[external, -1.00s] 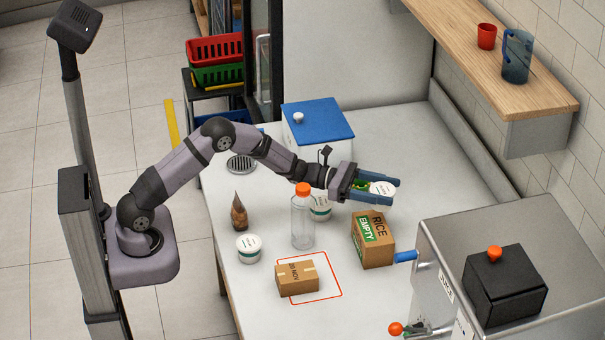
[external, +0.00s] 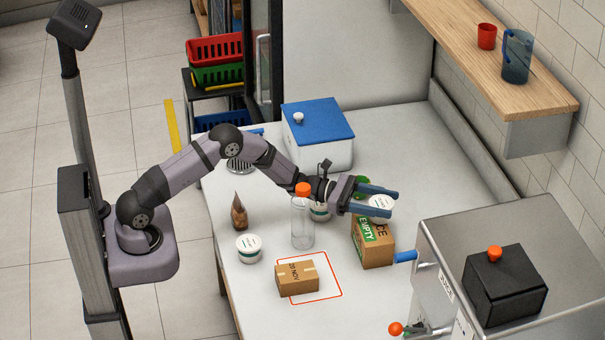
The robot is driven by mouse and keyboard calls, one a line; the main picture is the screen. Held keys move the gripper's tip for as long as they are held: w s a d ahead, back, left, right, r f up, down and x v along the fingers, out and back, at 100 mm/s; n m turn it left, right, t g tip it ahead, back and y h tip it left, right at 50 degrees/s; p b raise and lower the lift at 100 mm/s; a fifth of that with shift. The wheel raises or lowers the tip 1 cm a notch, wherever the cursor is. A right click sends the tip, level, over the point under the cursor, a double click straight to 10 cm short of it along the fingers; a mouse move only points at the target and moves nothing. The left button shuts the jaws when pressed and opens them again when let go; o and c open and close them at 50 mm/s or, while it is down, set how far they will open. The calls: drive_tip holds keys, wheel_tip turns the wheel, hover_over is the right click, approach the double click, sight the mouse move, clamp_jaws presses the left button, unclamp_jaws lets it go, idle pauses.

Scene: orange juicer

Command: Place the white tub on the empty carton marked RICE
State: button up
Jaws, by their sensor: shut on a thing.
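My gripper (external: 378,202) is shut on a white tub (external: 381,206), which sits between its blue fingers with its lid up. The brown carton marked RICE (external: 371,246), with a green EMPTY label, stands on the counter just below the tub. The tub overlaps the carton's top in the picture; I cannot tell whether they touch. Another white tub (external: 249,247) stands at the left of the counter. A further one (external: 319,211) is partly hidden behind the clear bottle and my wrist.
A clear bottle with an orange cap (external: 303,222) stands left of the carton. A smaller brown box (external: 297,278) lies over a red outline. A brown pointed item (external: 239,212), a blue-lidded bin (external: 318,134) and a steel machine (external: 500,270) stand around.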

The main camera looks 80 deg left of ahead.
sight(373, 200)
drive_tip(key=shift+f, duration=0.15)
drive_tip(key=o, duration=1.1)
drive_tip(key=shift+o, duration=0.2)
drive_tip(key=shift+r, duration=0.2)
drive_tip(key=v, duration=0.3)
drive_tip(key=shift+s+a+r+b, duration=0.1)
drive_tip(key=shift+r+b, duration=0.05)
drive_tip(key=shift+b, duration=0.15)
wheel_tip(373, 200, up, 5)
drive_tip(key=shift+b, duration=0.55)
drive_tip(key=shift+r, duration=0.85)
